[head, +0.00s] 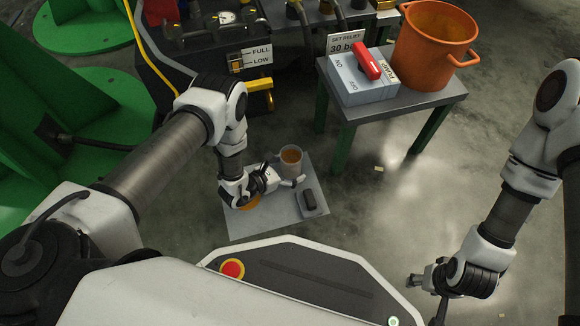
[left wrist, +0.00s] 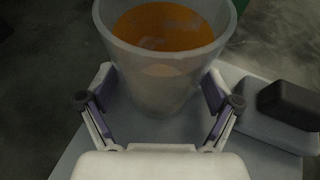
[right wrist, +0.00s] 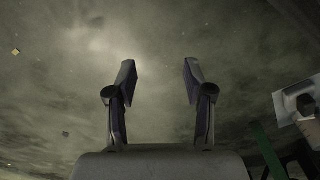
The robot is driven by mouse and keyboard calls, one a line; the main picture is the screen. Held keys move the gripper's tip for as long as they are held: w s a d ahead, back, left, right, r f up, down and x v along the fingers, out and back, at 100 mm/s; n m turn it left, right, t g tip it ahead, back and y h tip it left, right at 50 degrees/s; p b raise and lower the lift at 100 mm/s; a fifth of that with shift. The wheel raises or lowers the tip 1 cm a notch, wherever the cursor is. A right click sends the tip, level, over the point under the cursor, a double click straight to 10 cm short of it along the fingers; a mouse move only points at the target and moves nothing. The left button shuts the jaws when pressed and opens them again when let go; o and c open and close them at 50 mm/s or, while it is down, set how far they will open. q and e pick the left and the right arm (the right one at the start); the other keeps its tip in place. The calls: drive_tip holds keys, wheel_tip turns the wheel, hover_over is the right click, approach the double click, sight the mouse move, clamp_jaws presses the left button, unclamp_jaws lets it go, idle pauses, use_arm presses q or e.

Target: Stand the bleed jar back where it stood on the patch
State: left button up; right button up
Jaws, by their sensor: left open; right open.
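The bleed jar (head: 291,161) is a translucent cup with orange-brown liquid, standing upright at the back edge of the grey patch (head: 262,222) on the floor. It fills the upper middle of the left wrist view (left wrist: 165,60). My left gripper (head: 293,181) is open, with its fingers on either side of the jar's lower part; I cannot tell whether they touch it. The patch also shows below the jar in the left wrist view (left wrist: 75,160). My right gripper (right wrist: 158,85) is open and empty, away to the right over bare floor.
A dark block on a grey base (head: 309,200) lies on the patch right of the jar. An orange round thing (head: 250,203) is partly hidden by my left gripper. A green-legged table (head: 420,100) holds a switch box (head: 362,78) and an orange pot (head: 432,45). Floor to the right is clear.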

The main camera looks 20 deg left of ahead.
use_arm(q)
drive_tip(key=shift+r, duration=0.25)
drive_tip(key=p+v, duration=0.6)
drive_tip(key=v, duration=0.5)
drive_tip(key=shift+p, duration=0.3)
drive_tip(key=shift+s+a+r, duration=0.1)
drive_tip(key=shift+s+a, duration=0.15)
drive_tip(key=shift+s, duration=0.15)
